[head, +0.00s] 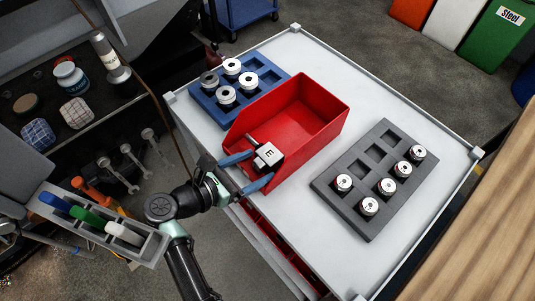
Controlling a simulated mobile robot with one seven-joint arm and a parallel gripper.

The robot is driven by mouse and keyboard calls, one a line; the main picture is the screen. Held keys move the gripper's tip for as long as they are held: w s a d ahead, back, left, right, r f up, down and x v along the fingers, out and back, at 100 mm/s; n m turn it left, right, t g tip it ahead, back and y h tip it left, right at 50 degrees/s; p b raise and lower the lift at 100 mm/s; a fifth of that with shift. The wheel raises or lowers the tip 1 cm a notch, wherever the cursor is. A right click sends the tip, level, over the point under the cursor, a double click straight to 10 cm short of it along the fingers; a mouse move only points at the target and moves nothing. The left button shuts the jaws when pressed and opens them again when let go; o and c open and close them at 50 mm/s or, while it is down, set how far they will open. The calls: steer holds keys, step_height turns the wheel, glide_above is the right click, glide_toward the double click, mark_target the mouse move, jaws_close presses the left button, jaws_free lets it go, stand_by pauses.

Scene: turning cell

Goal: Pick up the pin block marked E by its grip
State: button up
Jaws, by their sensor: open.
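The pin block marked E (268,155) is a small light grey block with a black E on its top face. It shows in the head view at the near left end of the red bin (318,125). My gripper (258,168) is open, with one blue finger on each side of the block. I cannot tell whether the fingers touch it. A thin dark part shows beside the block toward the upper left; the block's lower part and its grip are not clearly visible.
A blue tray (262,99) with several metal parts stands behind the bin on the white table (300,50). A dark grey tray (352,203) with several metal parts and empty pockets lies to the right. A tool holder (150,250) stands at left.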

steer(key=shift+w+d+f, duration=0.1)
steer(key=shift+w, duration=0.05)
jaws_close()
steer(key=shift+w+r, duration=0.1)
steer(key=shift+r, duration=0.15)
stand_by(0.4)
